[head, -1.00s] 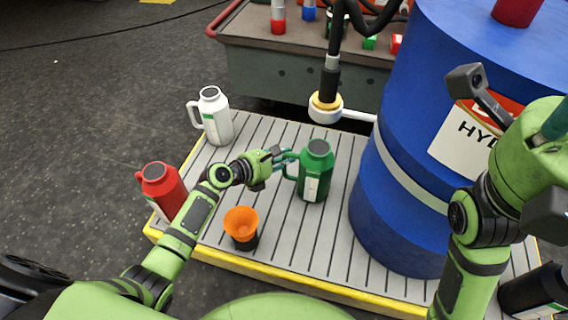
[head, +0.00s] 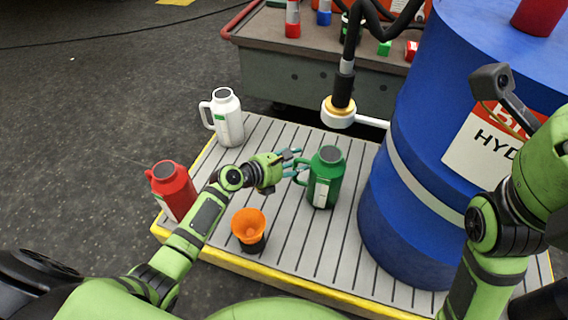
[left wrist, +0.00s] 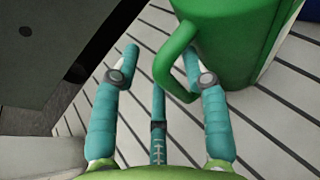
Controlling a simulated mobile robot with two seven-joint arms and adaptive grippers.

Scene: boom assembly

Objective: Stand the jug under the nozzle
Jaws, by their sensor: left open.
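A green jug (head: 325,178) with a dark lid and pale label stands upright on the slatted platform. Its handle faces left. The nozzle (head: 340,112), a black hose end with a yellow and white ring, hangs above and behind it. My left gripper (head: 292,163) is open at the handle side of the jug. In the left wrist view, the handle of the green jug (left wrist: 235,35) reaches between the teal fingers (left wrist: 160,55), close to the right finger; I cannot tell whether they touch. My right gripper is out of the picture; only its arm shows.
A white jug (head: 228,122) and a red jug (head: 173,190) stand left on the platform (head: 300,240). A large blue drum (head: 415,215) stands right of the green jug. A grey cart (head: 290,85) is behind.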

